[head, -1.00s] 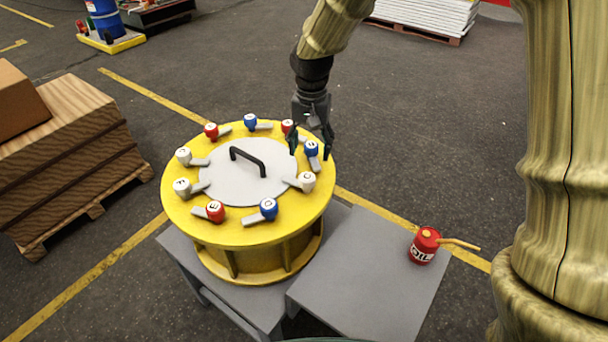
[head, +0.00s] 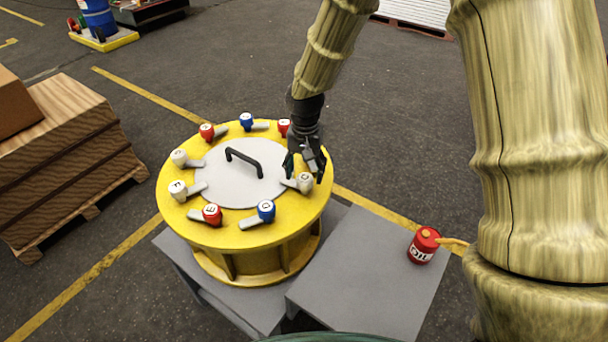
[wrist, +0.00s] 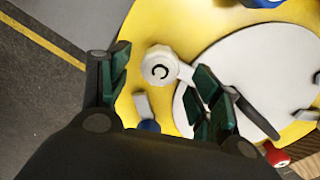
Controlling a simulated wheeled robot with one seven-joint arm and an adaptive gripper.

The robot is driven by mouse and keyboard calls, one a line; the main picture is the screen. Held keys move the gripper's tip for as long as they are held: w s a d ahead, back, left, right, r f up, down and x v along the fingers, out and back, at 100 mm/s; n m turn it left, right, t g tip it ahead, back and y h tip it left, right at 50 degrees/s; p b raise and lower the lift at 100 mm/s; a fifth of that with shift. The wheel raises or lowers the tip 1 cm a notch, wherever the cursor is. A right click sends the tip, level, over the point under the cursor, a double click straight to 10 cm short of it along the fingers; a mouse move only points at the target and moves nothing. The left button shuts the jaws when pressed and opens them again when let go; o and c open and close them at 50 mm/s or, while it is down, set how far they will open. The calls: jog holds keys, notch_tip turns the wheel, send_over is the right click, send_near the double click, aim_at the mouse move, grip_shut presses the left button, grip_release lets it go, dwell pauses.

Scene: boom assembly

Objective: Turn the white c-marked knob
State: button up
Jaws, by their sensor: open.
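The white c-marked knob (head: 305,181) is on the right side of the round yellow drum's top (head: 240,235), its grey lever pointing left toward the pale centre disc. In the wrist view the same white knob (wrist: 160,67) lies ahead of and between my fingers, with its letter C readable. My gripper (head: 305,174) is open above and close to this knob. In the wrist view its green-padded fingers (wrist: 163,90) stand apart on either side, and nothing is held. I cannot tell whether a finger touches the lever.
Red, blue and other white knobs ring the lid, including a blue knob (head: 265,209) and a red knob (head: 212,214). A black handle (head: 244,161) rises from the centre disc. A red oil can (head: 423,246) stands on the grey table (head: 370,270).

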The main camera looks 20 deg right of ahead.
aim_at(305, 178)
jog(key=shift+f+p, duration=0.35)
jog(key=shift+f, duration=1.25)
jog(key=shift+c, duration=0.4)
jog(key=c, duration=0.9)
